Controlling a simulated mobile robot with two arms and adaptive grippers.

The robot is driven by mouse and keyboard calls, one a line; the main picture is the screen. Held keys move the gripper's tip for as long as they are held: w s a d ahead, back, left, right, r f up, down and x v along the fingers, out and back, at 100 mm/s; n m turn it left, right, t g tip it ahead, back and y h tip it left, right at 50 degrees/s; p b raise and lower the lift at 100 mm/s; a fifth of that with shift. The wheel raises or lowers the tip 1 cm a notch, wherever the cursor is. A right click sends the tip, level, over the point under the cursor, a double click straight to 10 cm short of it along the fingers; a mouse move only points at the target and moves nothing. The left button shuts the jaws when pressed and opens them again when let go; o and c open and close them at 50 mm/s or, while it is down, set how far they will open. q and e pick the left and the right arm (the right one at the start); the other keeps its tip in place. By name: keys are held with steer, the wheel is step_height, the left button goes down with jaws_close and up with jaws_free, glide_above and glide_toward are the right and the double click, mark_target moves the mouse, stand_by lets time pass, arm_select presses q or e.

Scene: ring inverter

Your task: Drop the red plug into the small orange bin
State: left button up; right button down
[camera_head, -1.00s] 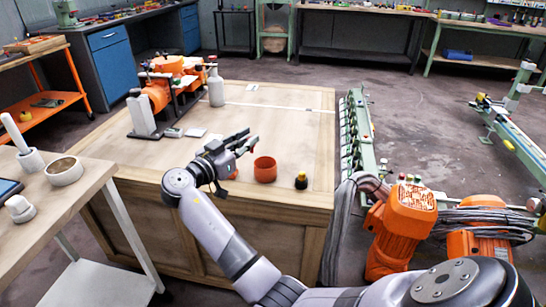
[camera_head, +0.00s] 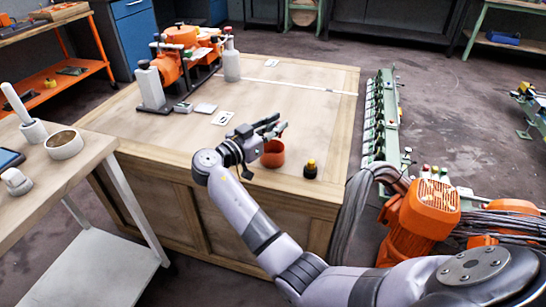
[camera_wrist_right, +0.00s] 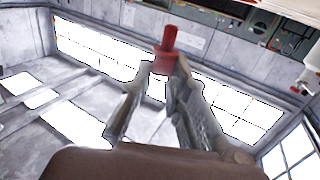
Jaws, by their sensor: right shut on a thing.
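The red plug (camera_wrist_right: 168,42) is held between the fingertips of my right gripper (camera_wrist_right: 163,78) in the right wrist view, its narrower end sticking out past them. In the head view a bit of red (camera_head: 282,127) shows at the tips of my right gripper (camera_head: 276,126). The small orange bin (camera_head: 273,158) stands on the wooden bench near its front edge. The gripper is above the bin and overlaps its rear rim in the picture. The bin's inside is mostly hidden. My left gripper is not in view.
A grey bottle (camera_head: 231,60) and an orange machine (camera_head: 172,67) stand at the back left of the bench (camera_head: 310,100). Flat cards lie mid-bench. An orange motor (camera_head: 424,205) stands to the right.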

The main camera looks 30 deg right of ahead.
steer(key=shift+f, duration=0.2)
steer(key=c, duration=1.5)
jaws_free()
steer(key=shift+o, duration=0.2)
steer(key=v, duration=0.7)
steer(key=shift+a, duration=0.25)
